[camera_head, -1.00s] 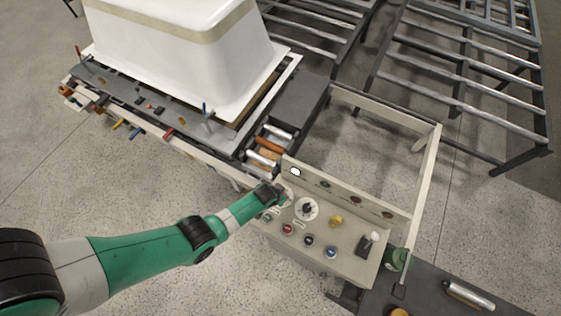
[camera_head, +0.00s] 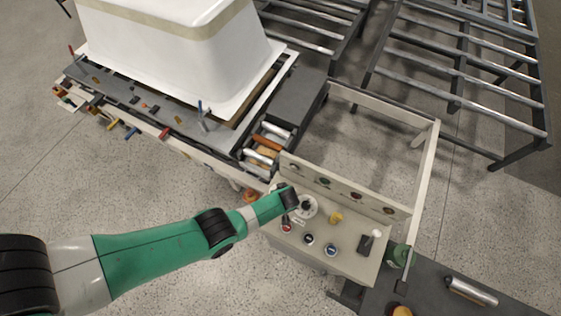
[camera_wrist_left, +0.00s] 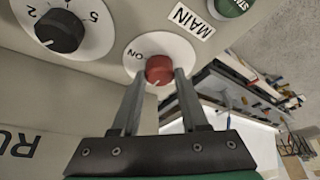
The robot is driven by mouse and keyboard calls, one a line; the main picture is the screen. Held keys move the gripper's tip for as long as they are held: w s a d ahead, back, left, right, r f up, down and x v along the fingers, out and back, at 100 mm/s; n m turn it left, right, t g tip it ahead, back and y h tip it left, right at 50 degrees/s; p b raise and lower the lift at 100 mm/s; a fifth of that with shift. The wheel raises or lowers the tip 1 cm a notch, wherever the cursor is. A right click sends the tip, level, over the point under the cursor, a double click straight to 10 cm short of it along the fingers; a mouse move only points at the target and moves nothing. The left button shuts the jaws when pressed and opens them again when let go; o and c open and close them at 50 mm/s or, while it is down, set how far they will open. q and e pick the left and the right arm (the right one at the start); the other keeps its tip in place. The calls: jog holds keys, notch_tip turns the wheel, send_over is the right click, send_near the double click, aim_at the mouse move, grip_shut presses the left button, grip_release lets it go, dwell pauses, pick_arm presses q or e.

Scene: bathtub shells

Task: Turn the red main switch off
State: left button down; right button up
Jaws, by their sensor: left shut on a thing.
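The red main switch (camera_wrist_left: 159,69) is a round red knob on a white disc, beside a label reading MAIN (camera_wrist_left: 184,17). The word ON is printed on the disc, to the left of the knob in the left wrist view. A pale mark shows on the knob's lower edge. My left gripper (camera_wrist_left: 158,76) is shut on the knob, one finger on each side. In the head view my left gripper (camera_head: 289,198) is at the left part of the control panel (camera_head: 354,240) and hides the switch. My right gripper is not in view.
A black numbered dial (camera_wrist_left: 59,31) is beside the switch, and a green button (camera_wrist_left: 234,4) is near the MAIN label. Several more buttons and a yellow knob (camera_head: 335,217) are on the panel. A white tub shell (camera_head: 180,50) stands on the bench behind.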

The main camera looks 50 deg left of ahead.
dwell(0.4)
pick_arm(q)
jog(key=shift+c, duration=2.1)
grip_release()
